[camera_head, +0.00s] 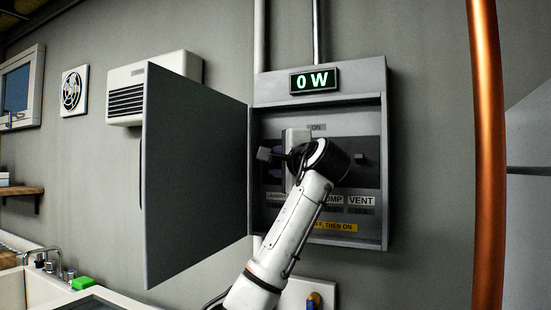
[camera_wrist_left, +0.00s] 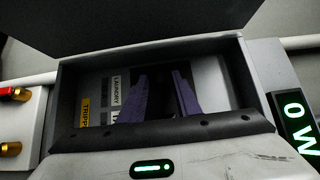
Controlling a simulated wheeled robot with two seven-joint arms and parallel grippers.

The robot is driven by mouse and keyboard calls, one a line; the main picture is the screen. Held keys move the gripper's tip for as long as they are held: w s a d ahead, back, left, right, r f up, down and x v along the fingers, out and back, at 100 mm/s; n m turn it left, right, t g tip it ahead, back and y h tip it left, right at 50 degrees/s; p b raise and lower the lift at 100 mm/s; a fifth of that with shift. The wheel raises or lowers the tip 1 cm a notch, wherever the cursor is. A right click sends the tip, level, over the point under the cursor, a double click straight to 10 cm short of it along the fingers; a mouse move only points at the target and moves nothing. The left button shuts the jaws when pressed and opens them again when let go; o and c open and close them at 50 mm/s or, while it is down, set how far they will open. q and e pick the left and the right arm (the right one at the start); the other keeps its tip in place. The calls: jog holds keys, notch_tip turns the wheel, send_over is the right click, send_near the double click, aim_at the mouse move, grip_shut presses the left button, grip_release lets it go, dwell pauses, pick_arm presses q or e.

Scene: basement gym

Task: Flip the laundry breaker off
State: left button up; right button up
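The grey breaker box (camera_head: 384,215) hangs on the wall with its door (camera_head: 195,180) swung open to the left. My left gripper (camera_head: 275,157) reaches into the box in front of the laundry column. Its two purple fingers (camera_wrist_left: 162,85) stand apart in the wrist view, with bare panel visible between them. The LAUNDRY label (camera_wrist_left: 117,90) lies beside the fingers; in the head view it shows partly (camera_head: 276,196) left of my arm. The laundry breaker's lever is hidden by my gripper, so its position cannot be told. My right gripper is out of view.
A display (camera_head: 314,80) above the box reads 0 W. The VENT switch (camera_head: 359,156) shows right of my wrist. A copper pipe (camera_head: 487,150) runs upright at the right. A sink (camera_head: 45,285) stands lower left. The open door bounds the left side.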

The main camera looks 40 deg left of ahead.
pick_arm(q)
jog(key=shift+w+a, duration=0.15)
jog(key=shift+a, duration=0.15)
grip_shut()
jog(key=f+n+y+b, duration=0.1)
jog(key=b, duration=0.1)
jog(key=f+n+t+y+b, duration=0.1)
jog(key=n+b, duration=0.1)
jog(key=shift+w+y, duration=0.15)
jog(key=shift+y, duration=0.15)
grip_release()
